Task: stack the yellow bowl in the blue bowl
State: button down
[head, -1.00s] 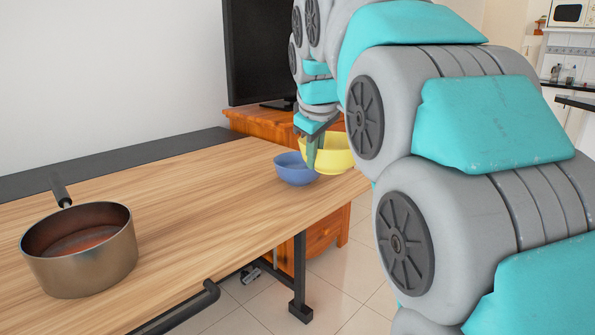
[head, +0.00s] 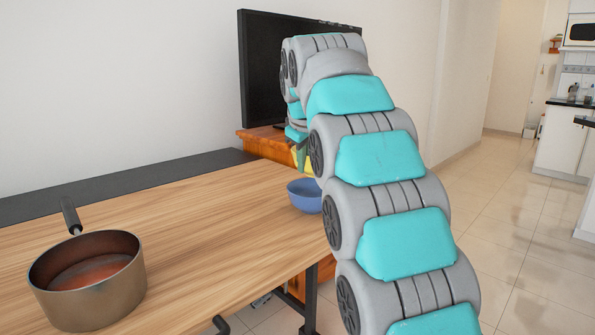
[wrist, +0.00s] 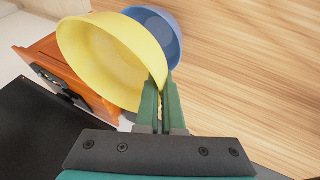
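The yellow bowl (wrist: 110,60) hangs from my gripper (wrist: 162,95), whose green fingers are closed on its rim in the wrist view. In the head view, only a sliver of the yellow bowl (head: 299,157) shows beside my gripper (head: 300,150); my arm hides the rest. The blue bowl (head: 303,198) stands upright on the wooden table near its far right end, lower in the picture than the yellow bowl. In the wrist view, the blue bowl (wrist: 158,30) is partly covered by the yellow bowl. The gap between the bowls is hard to judge.
A metal pot (head: 88,285) with a dark handle stands at the table's near left. The wooden table (head: 200,225) is clear between pot and blue bowl. An orange wooden cabinet (head: 262,147) with a black screen (head: 262,75) stands beyond the table.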

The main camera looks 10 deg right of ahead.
jog(key=shift+w+a+f+p, duration=0.15)
jog(key=shift+w+a, duration=0.1)
jog(key=shift+w, duration=0.6)
jog(key=shift+w+a+r+p, duration=0.15)
jog(key=shift+w+a, duration=0.1)
jog(key=shift+w, duration=0.55)
jog(key=shift+f, duration=0.15)
jog(key=shift+f, duration=0.1)
jog(key=shift+f, duration=1.6)
jog(key=shift+f, duration=0.5)
jog(key=shift+f+b, duration=0.1)
jog(key=shift+b, duration=0.2)
